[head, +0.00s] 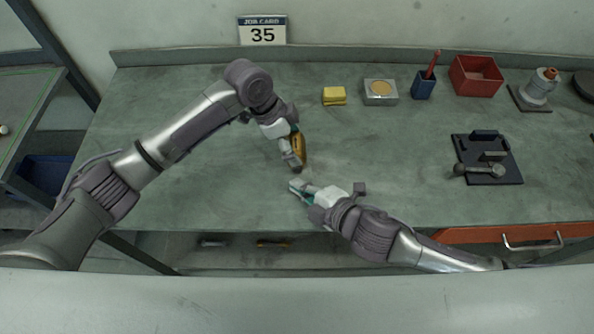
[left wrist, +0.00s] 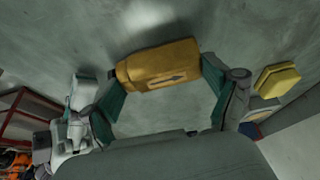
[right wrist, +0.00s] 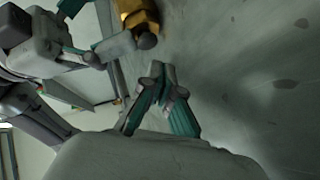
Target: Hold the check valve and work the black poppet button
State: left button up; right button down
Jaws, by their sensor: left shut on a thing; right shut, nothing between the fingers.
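The check valve (head: 299,145) is a brass-yellow body held in my left gripper (head: 292,152) above the bench. In the left wrist view the valve (left wrist: 160,65) spans between the two fingers, with a dark arrow on its side. In the right wrist view the valve (right wrist: 138,14) is at the top, partly hidden by the left finger. A dark rounded end, perhaps the black poppet button (right wrist: 147,41), shows at its lower end. My right gripper (head: 298,187) is shut and empty, just below the valve in the head view. Its fingertips (right wrist: 157,70) are apart from the dark end.
A yellow sponge (head: 334,96), a tin-like box (head: 380,98), a blue pen cup (head: 423,86) and a red bin (head: 476,83) stand at the back. A dark plate with tools (head: 487,165) lies at right. The bench (head: 400,150) is clear around the grippers.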

aim_at(301, 214)
jog(key=shift+s+d, duration=0.1)
jog(key=shift+s, duration=2.4)
pick_arm(q)
jog(key=o, duration=1.1)
jog(key=shift+c, duration=0.2)
